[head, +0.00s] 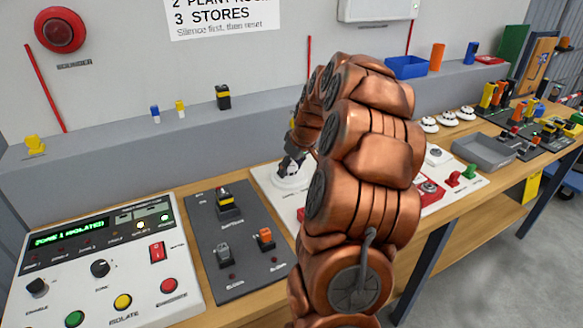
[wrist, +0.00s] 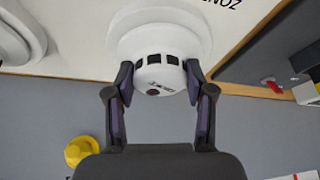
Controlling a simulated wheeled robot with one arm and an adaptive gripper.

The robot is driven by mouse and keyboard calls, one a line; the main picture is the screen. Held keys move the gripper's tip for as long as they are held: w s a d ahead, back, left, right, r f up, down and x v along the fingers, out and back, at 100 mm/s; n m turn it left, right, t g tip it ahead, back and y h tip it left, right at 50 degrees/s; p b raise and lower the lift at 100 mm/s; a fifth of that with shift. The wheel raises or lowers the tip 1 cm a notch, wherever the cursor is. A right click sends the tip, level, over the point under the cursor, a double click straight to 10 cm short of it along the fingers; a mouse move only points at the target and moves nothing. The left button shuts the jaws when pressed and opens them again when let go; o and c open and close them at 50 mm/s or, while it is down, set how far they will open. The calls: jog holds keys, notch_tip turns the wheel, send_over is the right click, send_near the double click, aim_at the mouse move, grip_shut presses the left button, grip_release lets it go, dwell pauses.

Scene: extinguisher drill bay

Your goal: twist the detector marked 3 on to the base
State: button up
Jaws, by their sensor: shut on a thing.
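A white detector with dark slots (wrist: 160,72) is between the two fingers of my gripper (wrist: 160,92), which is shut on its sides. It sits against a wider white round base (wrist: 200,40) on the white panel. I see no gap between them, but cannot tell whether they are locked. I cannot read the detector's number. In the head view my gripper (head: 291,163) is over the white base (head: 290,183), and my arm hides part of the panel.
Several white detectors (head: 447,119) stand at the right, beside a grey tray (head: 483,152). A grey switch panel (head: 236,240) and a control panel (head: 100,270) lie left of the base. Red and green handles (head: 462,175) stand right of my arm.

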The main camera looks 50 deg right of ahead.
dwell(0.3)
jog(key=shift+m+h, duration=0.5)
jog(key=shift+m, duration=0.6)
jog(key=o, duration=1.3)
jog(key=o, duration=0.3)
jog(key=shift+r, duration=0.1)
jog(key=shift+r, duration=3.45)
